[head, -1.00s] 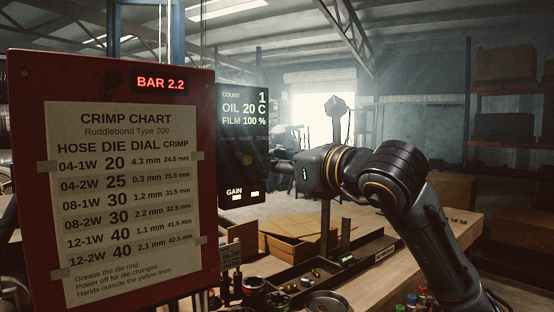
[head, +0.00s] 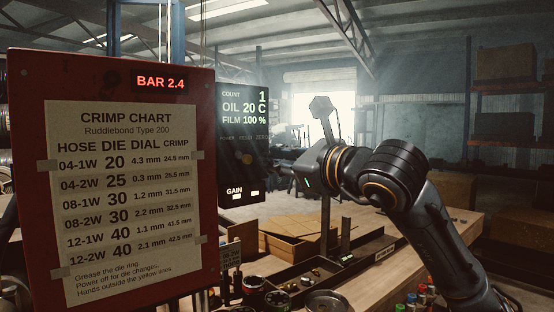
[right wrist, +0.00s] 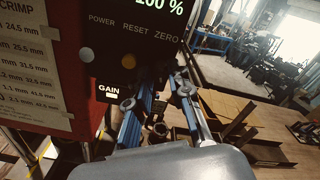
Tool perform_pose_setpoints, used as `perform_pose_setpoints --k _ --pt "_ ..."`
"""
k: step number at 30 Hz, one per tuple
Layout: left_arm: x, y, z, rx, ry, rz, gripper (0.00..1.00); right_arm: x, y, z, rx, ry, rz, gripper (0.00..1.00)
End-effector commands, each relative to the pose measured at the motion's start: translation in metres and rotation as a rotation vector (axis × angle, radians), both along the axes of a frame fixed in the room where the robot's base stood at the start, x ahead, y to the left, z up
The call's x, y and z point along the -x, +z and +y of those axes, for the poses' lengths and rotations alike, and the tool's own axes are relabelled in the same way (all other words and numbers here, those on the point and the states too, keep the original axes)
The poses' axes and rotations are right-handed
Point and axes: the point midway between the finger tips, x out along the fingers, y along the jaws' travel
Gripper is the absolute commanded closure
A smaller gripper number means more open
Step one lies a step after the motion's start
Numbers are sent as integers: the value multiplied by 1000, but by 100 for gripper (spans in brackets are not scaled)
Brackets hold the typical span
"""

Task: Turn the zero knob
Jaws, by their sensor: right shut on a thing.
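The dark control panel (head: 240,185) stands right of the red chart board in the head view. In the right wrist view its labels read POWER, RESET and ZERO (right wrist: 167,37). The zero knob sits below its label at the panel's right side, mostly hidden by the fingertips. My right gripper (right wrist: 165,74) is shut on the zero knob, its two blue-grey fingers reaching up to it. In the head view the right gripper (head: 268,157) is at the panel's right edge, its fingertips hard to make out. My left gripper is not in view.
The red chart board (head: 207,180) with a "BAR 2.4" display (head: 161,83) fills the left. A grey button (right wrist: 88,55) and a tan button (right wrist: 128,62) sit left of the zero knob. Below are the wooden bench (head: 385,268) and a cardboard box (head: 285,245).

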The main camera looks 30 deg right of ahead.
Motion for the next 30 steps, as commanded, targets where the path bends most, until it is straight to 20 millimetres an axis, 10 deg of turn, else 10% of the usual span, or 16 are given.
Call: perform_pose_setpoints --k 25,26,30 --pt "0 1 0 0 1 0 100 0 0 0 160 0 -15 100" --pt "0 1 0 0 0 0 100 0 0 0 160 0 -15 74" --pt "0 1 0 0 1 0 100 0 0 0 160 0 -14 57"
